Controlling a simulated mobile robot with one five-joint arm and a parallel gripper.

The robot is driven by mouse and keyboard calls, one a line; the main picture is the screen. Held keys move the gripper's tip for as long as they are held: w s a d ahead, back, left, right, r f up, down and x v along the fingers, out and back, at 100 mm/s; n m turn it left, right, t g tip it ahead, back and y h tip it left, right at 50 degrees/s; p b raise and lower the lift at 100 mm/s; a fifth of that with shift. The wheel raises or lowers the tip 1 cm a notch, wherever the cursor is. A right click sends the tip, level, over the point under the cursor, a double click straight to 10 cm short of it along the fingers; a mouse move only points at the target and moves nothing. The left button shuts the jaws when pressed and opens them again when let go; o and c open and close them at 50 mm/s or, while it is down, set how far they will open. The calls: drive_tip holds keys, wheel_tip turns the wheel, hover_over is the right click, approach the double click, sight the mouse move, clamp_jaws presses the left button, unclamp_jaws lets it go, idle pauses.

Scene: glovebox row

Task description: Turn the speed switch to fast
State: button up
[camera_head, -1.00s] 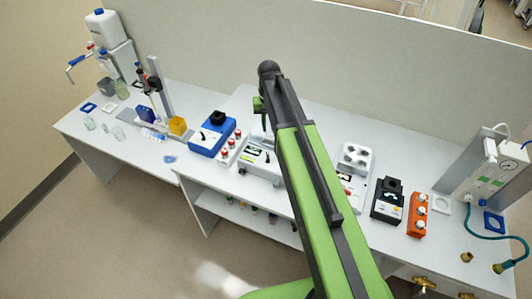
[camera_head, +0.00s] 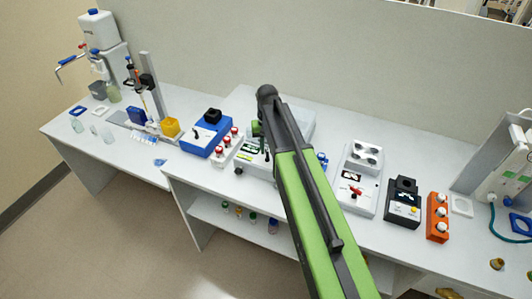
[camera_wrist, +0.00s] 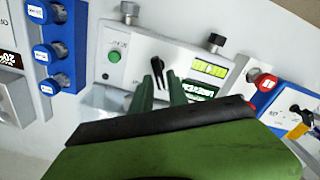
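A pale instrument (camera_wrist: 130,45) fills the middle of the wrist view, upside down, with a green button (camera_wrist: 114,56), green-lit displays (camera_wrist: 209,69) and a black lever switch (camera_wrist: 157,70). Its labels are too small to read surely. My gripper (camera_wrist: 160,83) has two dark green fingers with a gap between them, and the lever shows at this gap. I cannot tell whether they touch. In the head view, my gripper (camera_head: 261,130) is over the same instrument (camera_head: 255,165), which my arm partly hides. Nothing is seen held.
Red-capped vials (camera_head: 222,149) and a blue device (camera_head: 206,135) stand left of the instrument; blue-capped vials (camera_wrist: 51,53) stand on its other side. Right along the bench are a grey device (camera_head: 352,205), a black device (camera_head: 403,210) and an orange rack (camera_head: 437,228).

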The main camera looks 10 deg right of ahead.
clamp_jaws()
idle(0.3)
drive_tip(key=shift+s+d+m, duration=0.1)
drive_tip(key=shift+d+m, duration=0.05)
drive_tip(key=shift+m, duration=1.35)
drive_tip(key=shift+d+m, duration=0.15)
drive_tip(key=shift+m, duration=1.35)
unclamp_jaws()
